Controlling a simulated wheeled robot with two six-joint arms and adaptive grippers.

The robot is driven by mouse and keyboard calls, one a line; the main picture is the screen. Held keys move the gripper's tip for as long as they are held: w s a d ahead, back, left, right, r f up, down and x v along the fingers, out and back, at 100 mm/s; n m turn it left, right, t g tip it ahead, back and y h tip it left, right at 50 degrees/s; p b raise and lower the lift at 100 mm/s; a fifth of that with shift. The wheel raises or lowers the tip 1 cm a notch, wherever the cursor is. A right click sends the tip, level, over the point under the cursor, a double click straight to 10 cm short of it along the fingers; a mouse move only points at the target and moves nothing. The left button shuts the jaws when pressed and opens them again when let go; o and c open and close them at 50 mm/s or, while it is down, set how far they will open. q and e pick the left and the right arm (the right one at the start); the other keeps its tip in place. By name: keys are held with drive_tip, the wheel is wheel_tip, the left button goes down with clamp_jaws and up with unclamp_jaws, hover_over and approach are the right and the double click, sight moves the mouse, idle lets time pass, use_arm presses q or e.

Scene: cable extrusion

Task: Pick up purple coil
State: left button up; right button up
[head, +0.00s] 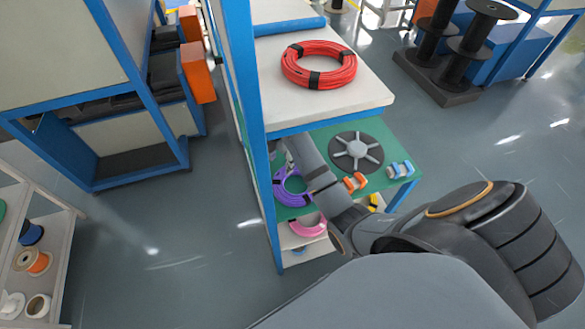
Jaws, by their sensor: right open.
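The purple coil (291,201) lies on the green middle shelf (394,146), close to the blue front post. My right arm reaches in from the lower right and crosses over the coil's right side, hiding part of it. My right gripper (279,158) is open and empty at the far side of the coil, beside the post. It is small and partly hidden, and I cannot tell whether it touches the coil. My left gripper is not in view.
A red coil (318,78) lies on the white top shelf (375,99), above the green one. The blue post (245,80) stands left of my gripper. A grey spoked reel (356,151) and small orange parts (355,182) share the green shelf. A pink coil (308,229) lies below.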

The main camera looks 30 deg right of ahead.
sight(281, 174)
drive_tip(key=shift+w+r+n, duration=0.4)
drive_tip(key=shift+w+n, duration=0.1)
drive_tip(key=shift+w, duration=0.05)
drive_tip(key=shift+r, duration=0.15)
drive_tip(key=shift+s+f+b, duration=0.3)
drive_tip(key=shift+f+b, duration=0.65)
drive_tip(key=shift+b, duration=0.15)
drive_tip(key=shift+f, duration=0.25)
drive_tip(key=shift+w, duration=0.15)
drive_tip(key=shift+f+b, duration=0.35)
drive_tip(key=shift+b, duration=0.05)
drive_tip(key=f+b, duration=0.4)
drive_tip(key=shift+s, duration=0.35)
drive_tip(key=shift+f, duration=0.3)
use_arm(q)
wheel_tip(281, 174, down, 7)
use_arm(e)
drive_tip(key=shift+w+r, duration=0.1)
drive_tip(key=shift+r, duration=0.05)
